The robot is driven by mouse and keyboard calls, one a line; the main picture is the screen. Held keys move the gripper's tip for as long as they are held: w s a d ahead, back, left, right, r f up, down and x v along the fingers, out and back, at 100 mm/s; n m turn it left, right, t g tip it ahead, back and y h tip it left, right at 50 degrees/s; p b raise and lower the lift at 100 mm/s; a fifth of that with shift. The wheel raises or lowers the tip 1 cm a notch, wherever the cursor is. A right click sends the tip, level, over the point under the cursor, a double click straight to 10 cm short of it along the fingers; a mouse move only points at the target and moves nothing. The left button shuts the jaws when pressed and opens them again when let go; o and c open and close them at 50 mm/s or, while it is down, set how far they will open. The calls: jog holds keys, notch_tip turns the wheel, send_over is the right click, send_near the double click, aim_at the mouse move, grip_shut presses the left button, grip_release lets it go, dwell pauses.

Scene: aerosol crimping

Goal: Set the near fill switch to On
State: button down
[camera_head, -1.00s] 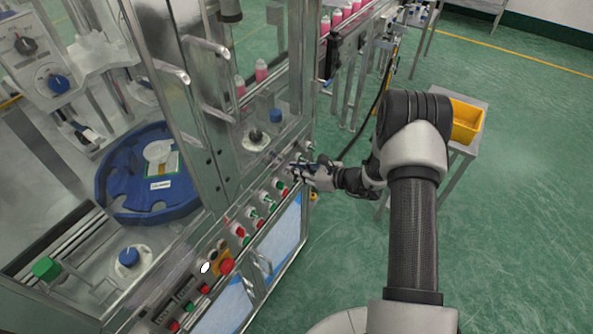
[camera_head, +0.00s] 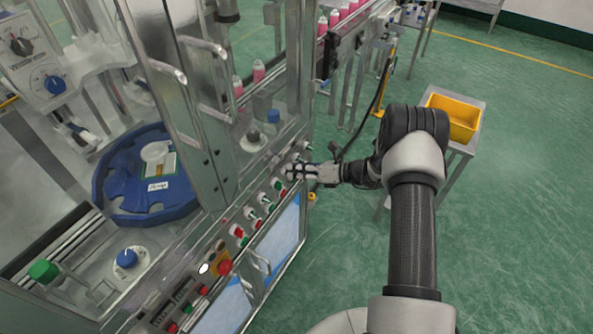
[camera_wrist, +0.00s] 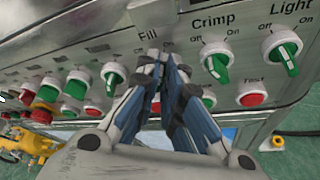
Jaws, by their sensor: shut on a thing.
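The near fill switch is below the "Fill" label (camera_wrist: 147,35) on the metal control panel (camera_wrist: 185,22). Its knob is hidden between my fingers in the wrist view, so I cannot read its setting. My gripper (camera_wrist: 165,62) is shut on it, with both fingertips together just below the label.
Right of my fingers are the green Crimp switch (camera_wrist: 217,67) and Light switch (camera_wrist: 286,57), both tilted to the upper left. A red Test button (camera_wrist: 251,95) is below. Left is another green switch (camera_wrist: 112,77). The floor (camera_head: 520,180) at right is open.

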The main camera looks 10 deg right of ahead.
jog(key=c, duration=1.7)
grip_release()
jog(key=v, duration=1.2)
jog(key=shift+r, duration=0.1)
